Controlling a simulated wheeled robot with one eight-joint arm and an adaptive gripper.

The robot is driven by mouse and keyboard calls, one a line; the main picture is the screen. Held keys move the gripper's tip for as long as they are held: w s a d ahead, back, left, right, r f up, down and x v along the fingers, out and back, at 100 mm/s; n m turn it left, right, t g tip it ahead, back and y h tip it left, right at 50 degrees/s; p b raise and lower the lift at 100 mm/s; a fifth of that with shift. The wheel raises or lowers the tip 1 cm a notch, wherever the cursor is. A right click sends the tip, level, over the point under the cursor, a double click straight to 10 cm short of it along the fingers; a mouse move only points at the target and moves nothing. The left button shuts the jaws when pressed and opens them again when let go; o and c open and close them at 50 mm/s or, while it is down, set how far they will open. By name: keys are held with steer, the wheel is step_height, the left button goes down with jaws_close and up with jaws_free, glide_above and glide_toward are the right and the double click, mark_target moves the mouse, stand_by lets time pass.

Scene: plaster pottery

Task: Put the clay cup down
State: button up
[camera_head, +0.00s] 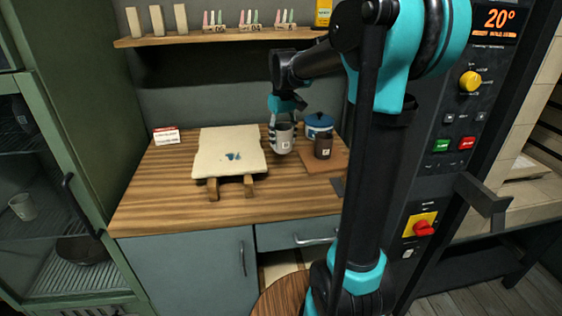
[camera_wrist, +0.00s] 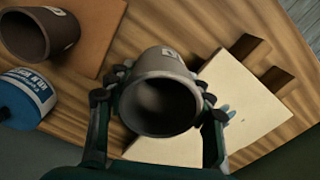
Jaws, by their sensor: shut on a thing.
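The clay cup (camera_head: 284,139) is light grey with a small white label, and looks upright. My gripper (camera_head: 283,130) is shut around its sides, above the wooden worktop (camera_head: 160,205). In the wrist view the cup (camera_wrist: 160,88) sits between both fingers of my gripper (camera_wrist: 158,100), its dark, empty-looking mouth towards the camera. A cream board (camera_head: 230,150) with a small blue mark lies to the left of the cup, raised on wooden supports. I cannot tell from these views exactly how high the cup is above the worktop.
A dark brown cup (camera_head: 323,147) stands on a brown board (camera_head: 325,165) just right of the held cup. A small red and white sign (camera_head: 166,135) stands at the left. The front of the worktop is clear.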

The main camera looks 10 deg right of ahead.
step_height(320, 180, down, 9)
steer(key=shift+f, duration=0.15)
stand_by(0.4)
steer(key=shift+f, duration=0.15)
steer(key=o, duration=1.4)
steer(key=shift+c, duration=0.2)
